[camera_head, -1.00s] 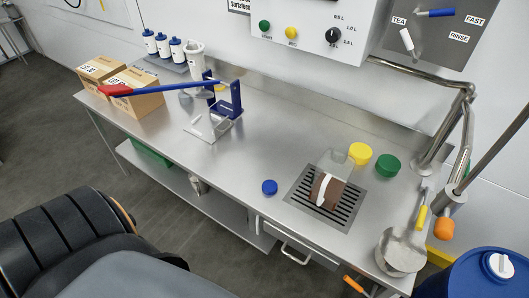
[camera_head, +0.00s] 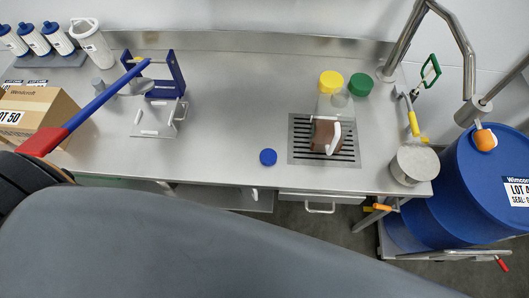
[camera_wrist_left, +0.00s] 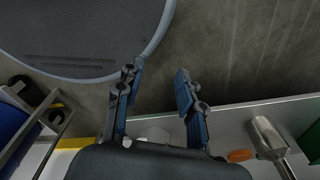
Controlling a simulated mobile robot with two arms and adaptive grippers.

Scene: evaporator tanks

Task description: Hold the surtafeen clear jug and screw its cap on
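The clear jug (camera_head: 333,106) with brown contents (camera_head: 325,135) and a white handle strip stands on the slotted drain grate (camera_head: 299,150) in the head view. No cap shows on it, though its top is hard to make out. A small blue cap (camera_head: 268,157) lies on the counter left of the grate. A yellow cap (camera_head: 331,81) and a green cap (camera_head: 361,84) lie behind the jug. My left gripper (camera_wrist_left: 156,73) shows in the left wrist view, fingers apart and empty, above the floor and away from the jug. My right gripper is not in view.
A metal pot (camera_head: 413,166), scoop and bent pipe (camera_head: 405,35) stand right, near a blue drum (camera_head: 485,190). A box (camera_head: 35,110) is far left. Counter left of the blue cap is clear.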

